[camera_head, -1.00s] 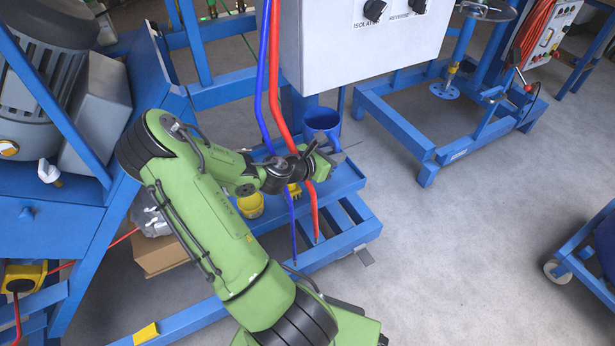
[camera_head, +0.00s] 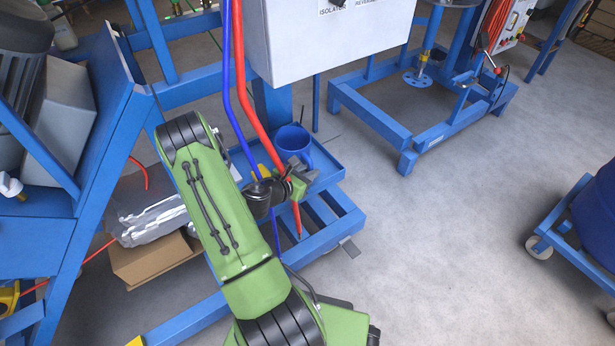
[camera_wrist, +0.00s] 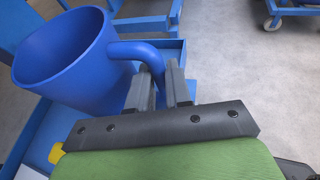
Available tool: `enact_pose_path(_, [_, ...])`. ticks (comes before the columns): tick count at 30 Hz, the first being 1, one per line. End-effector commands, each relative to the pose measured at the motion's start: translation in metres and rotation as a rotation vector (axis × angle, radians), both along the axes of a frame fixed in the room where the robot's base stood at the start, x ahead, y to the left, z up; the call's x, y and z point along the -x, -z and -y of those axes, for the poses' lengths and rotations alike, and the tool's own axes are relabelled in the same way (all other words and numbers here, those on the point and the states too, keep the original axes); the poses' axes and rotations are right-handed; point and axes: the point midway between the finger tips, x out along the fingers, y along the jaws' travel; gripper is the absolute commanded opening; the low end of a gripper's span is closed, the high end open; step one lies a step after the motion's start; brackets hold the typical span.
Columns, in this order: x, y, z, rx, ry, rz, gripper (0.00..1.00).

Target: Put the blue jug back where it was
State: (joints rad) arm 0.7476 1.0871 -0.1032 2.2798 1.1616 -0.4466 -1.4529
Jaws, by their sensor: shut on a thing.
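The blue jug (camera_head: 290,138) is upright at the back of the blue tray (camera_head: 331,170), below the white control box. The head view does not show clearly whether its base touches the tray. My gripper (camera_head: 300,172) is in front of the jug. In the wrist view the jug (camera_wrist: 65,62) fills the upper left, open rim up. Its curved handle (camera_wrist: 138,49) runs between the finger ends of my gripper (camera_wrist: 163,85), which is shut on it. The jug's base is partly hidden.
The white control box (camera_head: 330,42) hangs just above the jug. A red pipe (camera_head: 246,95) and a blue pipe (camera_head: 228,90) run down close to my arm. A yellow container (camera_head: 265,171) is mostly hidden behind my wrist. Open floor (camera_head: 430,240) lies to the right.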

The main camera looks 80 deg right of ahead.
Motion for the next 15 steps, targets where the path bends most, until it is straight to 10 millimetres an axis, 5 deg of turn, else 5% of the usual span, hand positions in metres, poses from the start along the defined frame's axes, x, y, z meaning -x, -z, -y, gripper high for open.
enact_pose_path(9, [-0.0001,0.0038,0.0005,0.003,0.0,0.0,0.0])
enact_pose_path(10, [0.0,0.0032,0.0004,0.002,0.0,0.0,0.23])
enact_pose_path(15, [0.0,0.0027,0.0003,0.002,0.0,0.0,0.45])
